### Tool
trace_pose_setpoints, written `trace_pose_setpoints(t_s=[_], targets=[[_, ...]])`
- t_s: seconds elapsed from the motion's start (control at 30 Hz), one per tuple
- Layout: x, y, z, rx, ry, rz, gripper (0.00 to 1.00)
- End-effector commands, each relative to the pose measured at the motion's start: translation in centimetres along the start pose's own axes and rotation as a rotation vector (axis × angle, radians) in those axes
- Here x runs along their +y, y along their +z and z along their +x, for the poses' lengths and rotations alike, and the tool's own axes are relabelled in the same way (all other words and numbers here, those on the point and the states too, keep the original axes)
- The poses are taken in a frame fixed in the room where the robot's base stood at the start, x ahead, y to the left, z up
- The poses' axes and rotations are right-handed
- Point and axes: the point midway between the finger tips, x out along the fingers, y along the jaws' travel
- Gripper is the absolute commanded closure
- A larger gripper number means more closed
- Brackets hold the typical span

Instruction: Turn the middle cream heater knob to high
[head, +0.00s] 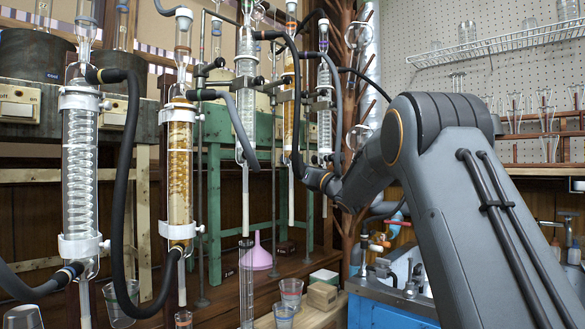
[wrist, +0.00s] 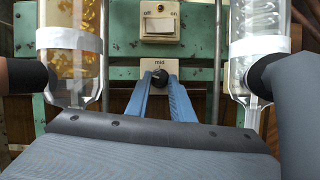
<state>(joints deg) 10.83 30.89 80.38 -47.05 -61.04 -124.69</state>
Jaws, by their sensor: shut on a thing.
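The dark heater knob (wrist: 160,80) sits on a cream plate (wrist: 183,64) fixed to a green frame, in the middle of the wrist view. The knob's pointer direction is not clear. A cream switch box (wrist: 160,22) marked off and on is directly above. In the head view my gripper and this knob are hidden behind glassware and my arm.
In the wrist view, an amber-filled glass column (wrist: 73,58) stands close on the left and a clear coiled condenser (wrist: 259,45) close on the right. Black hoses (head: 128,180) loop among the condensers in the head view. A pink funnel (head: 257,252) and beakers (head: 290,290) stand below.

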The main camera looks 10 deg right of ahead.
Motion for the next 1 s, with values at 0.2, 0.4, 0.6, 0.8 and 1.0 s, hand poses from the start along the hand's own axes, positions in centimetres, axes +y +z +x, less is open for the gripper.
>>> trace_pose_setpoints(t_s=[0.2, 0.4, 0.6, 0.8, 1.0], targets=[[0.2, 0.0, 0.0, 0.001, -0.035, 0.087, 1.00], [0.2, 0.0, 0.0, 0.001, -0.034, 0.086, 1.00], [0.2, 0.0, 0.0, 0.000, -0.034, 0.085, 0.61], [0.1, 0.0, 0.0, 0.000, -0.034, 0.084, 0.61], [0.1, 0.0, -1.8, 0.002, -0.037, 0.086, 0.61]])
